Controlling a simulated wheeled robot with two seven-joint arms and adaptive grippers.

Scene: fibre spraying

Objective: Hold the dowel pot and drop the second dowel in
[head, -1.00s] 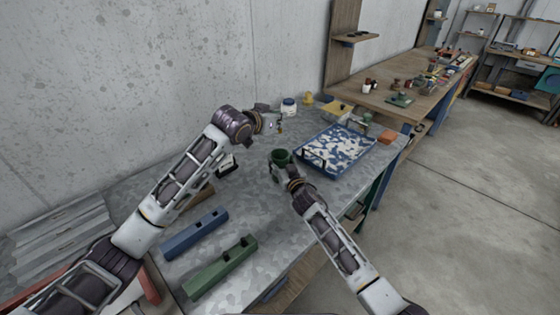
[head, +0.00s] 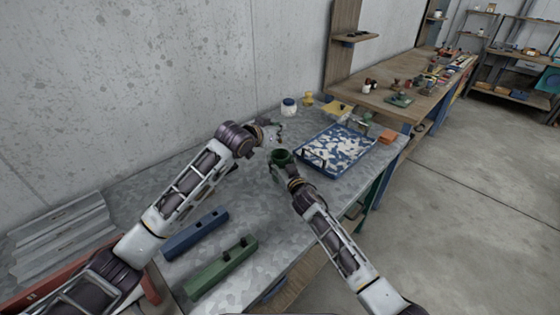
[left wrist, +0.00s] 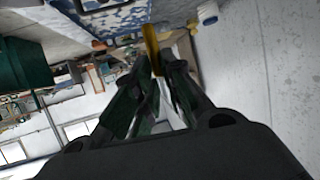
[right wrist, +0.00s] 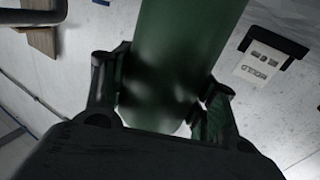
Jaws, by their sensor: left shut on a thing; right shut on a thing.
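The dark green dowel pot (head: 281,156) is upright above the table in the head view. My right gripper (head: 283,169) is shut on it from the near side, and the pot (right wrist: 180,55) fills the middle of the right wrist view between the fingers (right wrist: 160,92). My left gripper (head: 276,134) is just above and beside the pot. It is shut on a thin yellow-brown dowel (left wrist: 151,42), which sticks out past the fingertips (left wrist: 152,75). The inside of the pot is not clear.
A blue tray (head: 303,167) with white flakes lies right of the pot. Blue (head: 195,235) and green (head: 222,267) holed blocks lie at the near left.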

